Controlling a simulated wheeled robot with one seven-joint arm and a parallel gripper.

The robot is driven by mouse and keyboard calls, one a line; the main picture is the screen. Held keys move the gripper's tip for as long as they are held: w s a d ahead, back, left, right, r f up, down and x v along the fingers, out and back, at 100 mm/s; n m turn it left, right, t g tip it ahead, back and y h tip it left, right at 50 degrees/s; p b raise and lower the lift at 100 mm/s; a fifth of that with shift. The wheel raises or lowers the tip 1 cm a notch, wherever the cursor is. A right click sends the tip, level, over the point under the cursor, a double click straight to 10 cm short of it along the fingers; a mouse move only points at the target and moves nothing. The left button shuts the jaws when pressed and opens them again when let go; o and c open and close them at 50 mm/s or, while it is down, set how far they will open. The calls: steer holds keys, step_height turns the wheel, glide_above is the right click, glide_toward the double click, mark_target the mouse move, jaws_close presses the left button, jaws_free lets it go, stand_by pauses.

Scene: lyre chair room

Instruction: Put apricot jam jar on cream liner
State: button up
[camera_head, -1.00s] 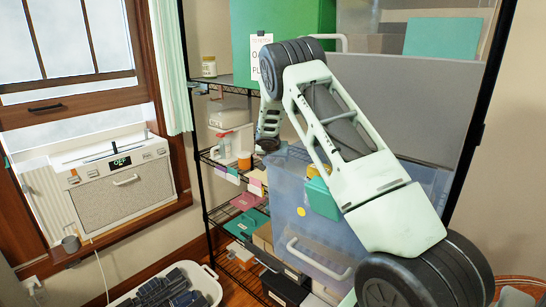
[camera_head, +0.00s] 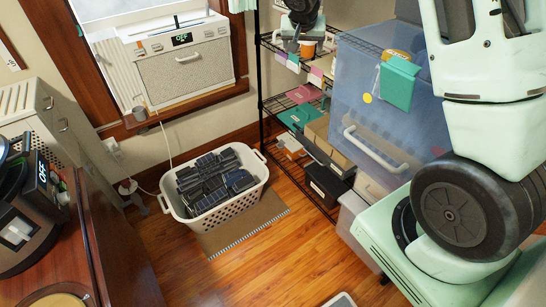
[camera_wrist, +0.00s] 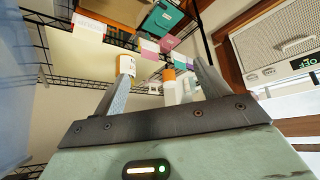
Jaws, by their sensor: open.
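My gripper (camera_wrist: 161,69) is open and empty, with two grey fingers spread in the wrist view. Between the fingertips in that view is an orange-and-white container (camera_wrist: 168,76). A white jar with an orange band (camera_wrist: 125,66) shows beside the left fingertip. I cannot read which is the apricot jam jar. In the head view my gripper (camera_head: 290,44) is at the top, by the wire shelf, beside an orange jar (camera_head: 306,48). A pale cream surface (camera_wrist: 80,58) at the left of the wrist view may be the cream liner; I cannot tell for sure.
The wire rack (camera_head: 262,75) has tags along its shelf edges. A big blue clear bin (camera_head: 385,110) stands right of it. A white laundry basket (camera_head: 225,205) sits on the floor on a mat. A window unit (camera_head: 185,55) is at left. Some wooden floor is clear.

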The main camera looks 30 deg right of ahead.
steer(key=s+a+r+n+y, duration=0.15)
steer(key=s+a, duration=0.25)
steer(key=a, duration=0.4)
steer(key=s+a+n+y, duration=0.1)
steer(key=s+a+n, duration=0.25)
steer(key=a, duration=0.45)
steer(key=s+a+n+g+y, duration=0.25)
steer(key=s+a+n, duration=0.35)
steer(key=s+a, duration=1.05)
steer(key=s+n+g, duration=0.2)
steer(key=s+n, duration=0.2)
steer(key=s, duration=1.1)
steer(key=shift+a+f+g, duration=0.35)
steer(key=shift+a, duration=0.1)
steer(key=shift+s+r, duration=0.1)
